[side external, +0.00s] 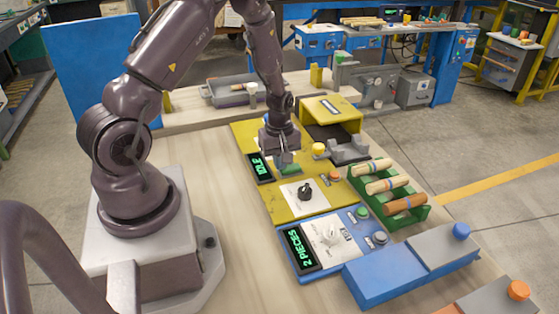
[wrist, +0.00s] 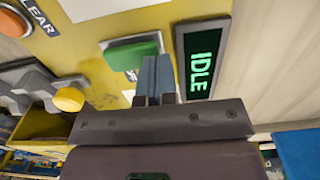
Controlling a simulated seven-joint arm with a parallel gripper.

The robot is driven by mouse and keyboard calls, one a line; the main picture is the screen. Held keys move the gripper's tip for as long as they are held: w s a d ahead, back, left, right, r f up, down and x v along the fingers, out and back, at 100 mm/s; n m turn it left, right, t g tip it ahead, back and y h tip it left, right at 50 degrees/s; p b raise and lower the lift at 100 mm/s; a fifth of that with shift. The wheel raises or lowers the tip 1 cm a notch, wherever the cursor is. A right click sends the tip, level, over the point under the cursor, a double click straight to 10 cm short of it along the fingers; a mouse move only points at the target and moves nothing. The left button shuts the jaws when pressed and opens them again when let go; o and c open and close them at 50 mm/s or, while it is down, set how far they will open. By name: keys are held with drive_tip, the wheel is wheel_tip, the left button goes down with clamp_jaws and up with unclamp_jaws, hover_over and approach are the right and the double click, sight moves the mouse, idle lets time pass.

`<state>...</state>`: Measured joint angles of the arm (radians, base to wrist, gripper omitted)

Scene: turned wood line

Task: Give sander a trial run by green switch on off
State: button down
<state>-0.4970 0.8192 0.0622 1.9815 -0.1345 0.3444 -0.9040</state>
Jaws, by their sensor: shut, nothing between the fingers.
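The green switch (side external: 290,169) sits on the yellow sander panel (side external: 254,137). In the wrist view the green switch (wrist: 133,50) is a wide rocker on a pale plate. The sander's display (side external: 260,168) is lit and reads IDLE; it also shows in the wrist view (wrist: 203,60). My gripper (side external: 282,162) points down just over the green switch, its fingers together and empty. In the wrist view its fingertips (wrist: 158,62) overlap the switch's edge on the display side. I cannot tell whether they touch it.
A black knob (side external: 305,192), an orange button (side external: 334,175) and a yellow knob (side external: 318,149) are close by. A green rack (side external: 418,215) holds turned wood pieces. A blue panel (side external: 319,264) in front has a display reading 2 PIECES. A yellow hood (side external: 331,108) stands behind.

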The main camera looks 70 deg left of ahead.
drive_tip(key=shift+f, duration=0.1)
drive_tip(key=shift+f, duration=0.25)
idle(0.4)
drive_tip(key=shift+r, duration=0.8)
drive_tip(key=shift+r, duration=0.25)
wheel_tip(320, 180, up, 13)
drive_tip(key=s, duration=0.2)
drive_tip(key=shift+s+r, duration=0.2)
drive_tip(key=shift+s, duration=0.1)
